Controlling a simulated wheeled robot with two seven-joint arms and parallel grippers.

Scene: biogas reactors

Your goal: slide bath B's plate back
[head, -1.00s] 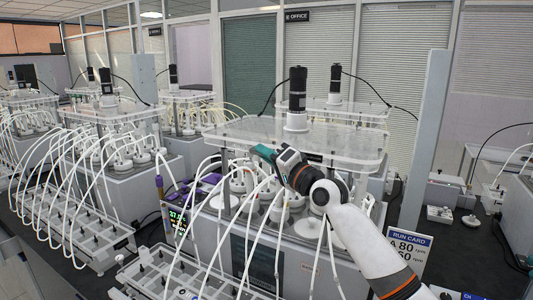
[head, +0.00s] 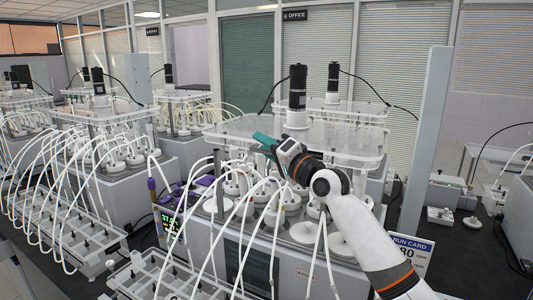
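A clear plate (head: 345,137) with a black stirring motor (head: 297,95) on top spans the nearest grey bath (head: 225,243). White-capped vessels and pale tubes show below it. My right gripper (head: 264,139) has teal fingertips and is at the front-left part of the plate, near its edge. I cannot tell whether the fingers touch or grasp the plate, or how far they are apart. My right arm covers part of the bath's right side. No label reading B is legible. My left gripper is out of view.
A white tube rack (head: 150,280) stands in front of the bath, with tubes looping up from it. A run card (head: 412,250) stands at the right. More baths with motors stand at the left and behind. A grey post (head: 425,140) rises right of the plate.

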